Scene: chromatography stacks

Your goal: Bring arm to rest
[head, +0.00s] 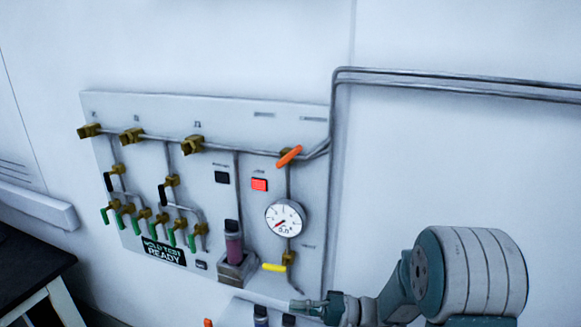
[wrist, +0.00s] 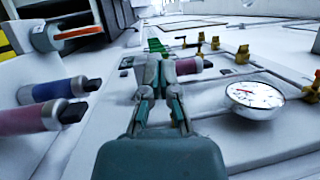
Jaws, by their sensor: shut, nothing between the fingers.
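My gripper (head: 297,304) is at the bottom of the head view, pointing left, below the pressure gauge (head: 285,217). In the wrist view my gripper (wrist: 164,62) is shut and empty. My arm comes in from the lower right. A pink column with a black cap (head: 233,247) stands in a holder on the white wall panel (head: 215,110). In the wrist view this pink column (wrist: 190,66) appears just beyond the fingers; I cannot tell the exact gap.
The panel carries brass valves (head: 192,145), green handles (head: 192,241), an orange handle (head: 289,156), a yellow handle (head: 274,267), a red button (head: 260,184) and a display reading READY (head: 163,252). A blue column (wrist: 52,90) lies left in the wrist view. A dark table (head: 30,262) stands left.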

